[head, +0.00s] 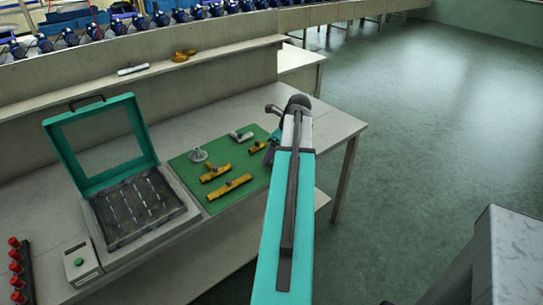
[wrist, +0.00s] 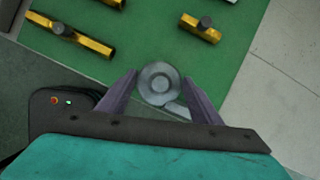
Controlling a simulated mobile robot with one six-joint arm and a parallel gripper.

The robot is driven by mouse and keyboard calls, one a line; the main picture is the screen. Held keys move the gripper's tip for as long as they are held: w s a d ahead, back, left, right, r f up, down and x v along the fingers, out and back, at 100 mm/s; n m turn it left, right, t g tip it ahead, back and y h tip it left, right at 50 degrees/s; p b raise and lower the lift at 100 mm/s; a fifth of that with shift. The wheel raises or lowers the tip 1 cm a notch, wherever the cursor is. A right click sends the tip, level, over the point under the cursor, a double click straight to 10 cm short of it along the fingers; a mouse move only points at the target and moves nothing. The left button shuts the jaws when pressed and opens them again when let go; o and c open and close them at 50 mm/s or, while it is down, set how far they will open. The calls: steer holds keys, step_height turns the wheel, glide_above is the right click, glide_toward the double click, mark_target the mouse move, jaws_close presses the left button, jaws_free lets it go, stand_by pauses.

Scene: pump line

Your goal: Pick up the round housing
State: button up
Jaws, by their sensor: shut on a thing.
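The round housing (wrist: 160,80) is a grey disc with a ring-shaped centre and a short stub at its lower right. In the wrist view it sits between the two purple-grey fingers of my gripper (wrist: 161,77), which is shut on it. The green mat shows behind it; I cannot tell its height above the mat. In the head view my arm hides the housing, and only a dark part of my gripper (head: 270,150) shows at the mat's right edge. Another round grey piece with a stem (head: 199,156) stands on the mat's left.
The green mat (head: 190,178) holds yellow fittings (head: 228,187) and a grey fitting (head: 241,135). An open teal case (head: 150,158) stands to its left, beside a box with a green button (head: 80,262). A shelf (head: 100,85) runs behind. The bench's right end is clear.

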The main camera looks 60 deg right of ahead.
steer(key=s+a+r+b, duration=0.1)
steer(key=s+a+b, duration=0.1)
steer(key=s+a, duration=0.6)
steer(key=s, duration=0.4)
steer(key=shift+a+r, duration=0.2)
steer(key=shift+s, duration=0.1)
stand_by(0.4)
